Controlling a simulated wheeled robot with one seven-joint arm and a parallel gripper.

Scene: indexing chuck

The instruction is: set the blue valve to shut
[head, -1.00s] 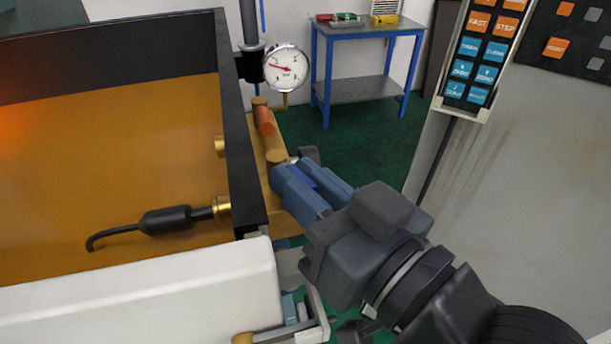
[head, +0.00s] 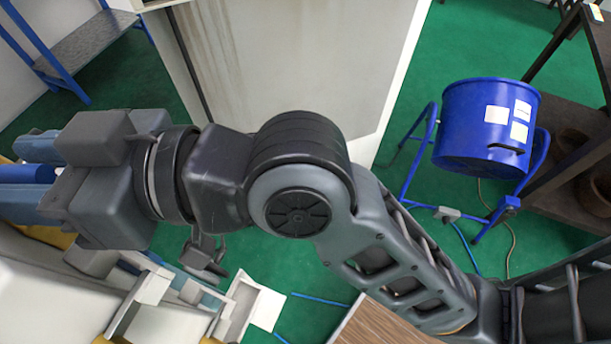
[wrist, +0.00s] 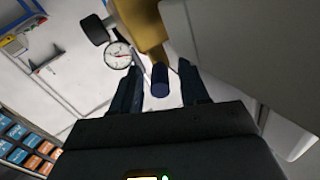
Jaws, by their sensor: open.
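The blue valve handle (wrist: 159,80) shows in the wrist view as a short dark blue cylinder below a brass-coloured body (wrist: 146,28). My gripper (wrist: 159,68) is open, with one finger on each side of the handle and a gap visible on both sides. In the head view my gripper (head: 22,173) is at the left edge, with the bright blue handle (head: 26,174) between its blue-grey fingers. The fingertips are cut off there. The valve's setting marks cannot be seen.
A round pressure gauge (wrist: 117,55) sits close beside the brass body. A pale cabinet (head: 290,60) stands behind my arm. A blue drum (head: 487,125) on a blue stand is at the right. Green floor (head: 240,245) shows between them.

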